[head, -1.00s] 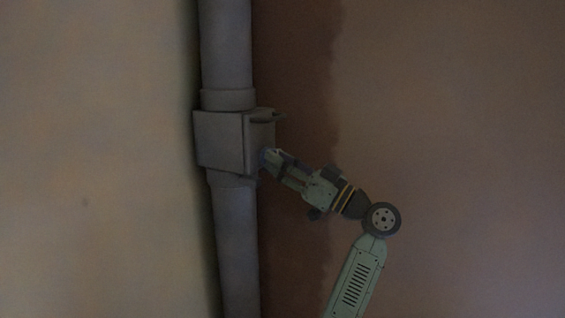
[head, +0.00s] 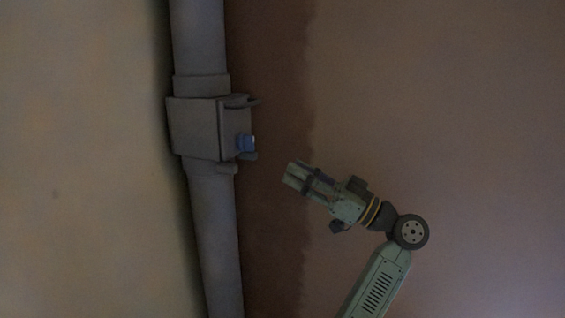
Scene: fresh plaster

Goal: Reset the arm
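My gripper (head: 291,173) is at the end of my pale green arm, right of the grey pipe and pointing left and slightly up. It is clear of the pipe, and nothing shows held at its tips. Its fingers look close together, but whether they are open or shut is too small and dark to tell. A small blue object (head: 246,143) sits at the right side of the grey box (head: 200,128) on the pipe, apart from my gripper.
The grey pipe (head: 213,240) runs from top to bottom, with a collar above the box. A pale wall (head: 80,160) lies to the left. A brown wall (head: 450,110) lies behind and right of my arm, with open room there.

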